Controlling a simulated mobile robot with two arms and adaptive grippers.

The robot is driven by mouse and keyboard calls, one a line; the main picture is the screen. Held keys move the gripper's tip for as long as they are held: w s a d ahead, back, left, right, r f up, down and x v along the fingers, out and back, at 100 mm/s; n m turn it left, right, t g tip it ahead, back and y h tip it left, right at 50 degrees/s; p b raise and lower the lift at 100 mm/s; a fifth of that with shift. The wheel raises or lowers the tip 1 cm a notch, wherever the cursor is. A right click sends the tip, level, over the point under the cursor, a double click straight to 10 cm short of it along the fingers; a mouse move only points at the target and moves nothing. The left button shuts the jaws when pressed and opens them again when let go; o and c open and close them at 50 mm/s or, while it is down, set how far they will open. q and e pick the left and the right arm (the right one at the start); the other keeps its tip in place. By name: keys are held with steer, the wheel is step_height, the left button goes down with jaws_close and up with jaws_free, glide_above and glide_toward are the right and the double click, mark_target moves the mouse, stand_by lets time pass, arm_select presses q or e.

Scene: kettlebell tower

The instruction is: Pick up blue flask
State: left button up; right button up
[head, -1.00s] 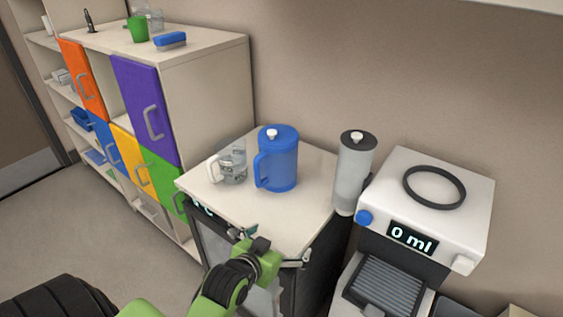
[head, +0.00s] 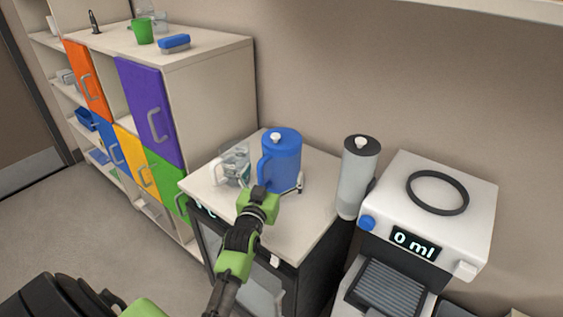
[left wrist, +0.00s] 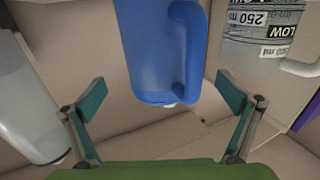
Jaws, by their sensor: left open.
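The blue flask (head: 284,162) stands upright on the white top of a small cabinet (head: 285,232), with its handle on its left side and a white knob on its lid. My left gripper (head: 271,182) is open and empty, right in front of the flask, with its fingers spread to either side. In the left wrist view the flask (left wrist: 155,45) shows between the two open green fingers (left wrist: 162,98), its handle toward the right finger. I see no finger closed on it. My right gripper is not in view.
A clear measuring jug (head: 236,166) stands close left of the flask, near one finger. A grey canister (head: 357,180) stands to the right, beside a white dispenser (head: 470,215) reading 0 ml. A shelf with coloured doors (head: 148,110) is at the back left.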

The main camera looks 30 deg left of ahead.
mark_target(280, 156)
arm_select(q)
steer(key=shift+w+a, duration=0.25)
steer(key=shift+w, duration=0.4)
steer(key=shift+w+a+r+p, duration=0.15)
steer(key=shift+w+p, duration=0.15)
steer(key=shift+w, duration=0.2)
steer(key=shift+p+x, duration=0.45)
steer(key=shift+x, duration=1.7)
steer(key=shift+c, duration=0.4)
steer(key=c, duration=1.9)
steer(key=shift+r, duration=0.25)
steer(key=shift+c, duration=0.2)
steer(key=shift+f, duration=0.1)
